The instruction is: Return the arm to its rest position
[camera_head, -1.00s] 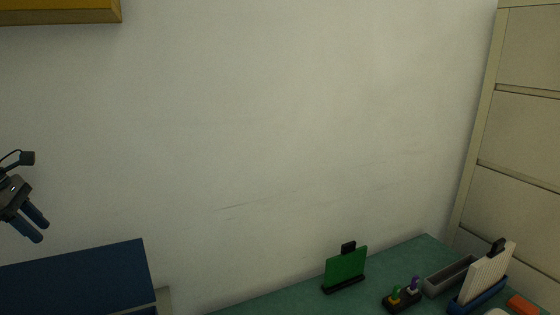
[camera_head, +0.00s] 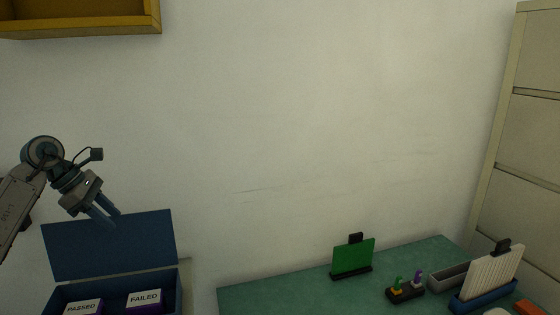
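My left gripper (camera_head: 110,218) hangs at the left of the head view, its two dark blue fingers pointing down and to the right. The fingers stand a little apart with nothing seen between them, so it looks open and empty. It appears in front of the raised blue lid (camera_head: 125,247) of a box. My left arm (camera_head: 15,205) comes in from the left edge. My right gripper is not in view.
The open blue box holds cards marked PASSED (camera_head: 82,307) and FAILED (camera_head: 144,298). A green table (camera_head: 290,296) carries a green board (camera_head: 352,259), a small black holder (camera_head: 405,293), a grey tray (camera_head: 448,275) and a white ribbed board (camera_head: 490,275). A yellow shelf (camera_head: 80,28) hangs upper left.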

